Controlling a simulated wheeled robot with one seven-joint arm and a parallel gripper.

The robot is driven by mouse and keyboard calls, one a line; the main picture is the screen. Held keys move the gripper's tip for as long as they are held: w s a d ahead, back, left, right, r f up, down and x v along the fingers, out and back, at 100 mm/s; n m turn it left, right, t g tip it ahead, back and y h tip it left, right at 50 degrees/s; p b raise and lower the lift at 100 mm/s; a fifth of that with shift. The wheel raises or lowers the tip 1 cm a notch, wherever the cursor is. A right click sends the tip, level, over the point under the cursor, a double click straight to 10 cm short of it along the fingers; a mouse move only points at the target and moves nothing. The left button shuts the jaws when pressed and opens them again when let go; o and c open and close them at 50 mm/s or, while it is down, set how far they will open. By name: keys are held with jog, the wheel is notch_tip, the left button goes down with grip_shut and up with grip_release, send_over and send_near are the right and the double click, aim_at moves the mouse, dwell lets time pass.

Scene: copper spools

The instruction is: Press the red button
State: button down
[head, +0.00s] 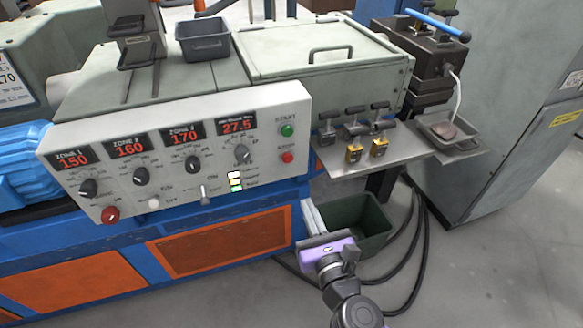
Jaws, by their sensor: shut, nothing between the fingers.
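A small red button (287,157) sits on the right side of the light control panel (215,118), below a green button (287,130). A larger red knob-like button (110,214) is at the panel's lower left corner. My gripper (308,204), with a purple body, is in front of the machine, below and slightly right of the small red button. Its pale fingers point up and are shut with nothing between them. They look apart from the panel, though the exact gap cannot be told from this view. Both red buttons are unobstructed.
Red displays, black dials and a toggle switch (205,195) fill the panel. A shelf (425,150) with yellow-and-black tools (354,152) juts out to the right. A dark green bin (375,238) and black cables stand behind my gripper. Open floor lies at right.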

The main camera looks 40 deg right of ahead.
aim_at(288, 160)
jog(key=p+x, duration=0.1)
jog(key=x, duration=1.2)
jog(key=shift+w+d, duration=0.1)
jog(key=shift+w, duration=0.2)
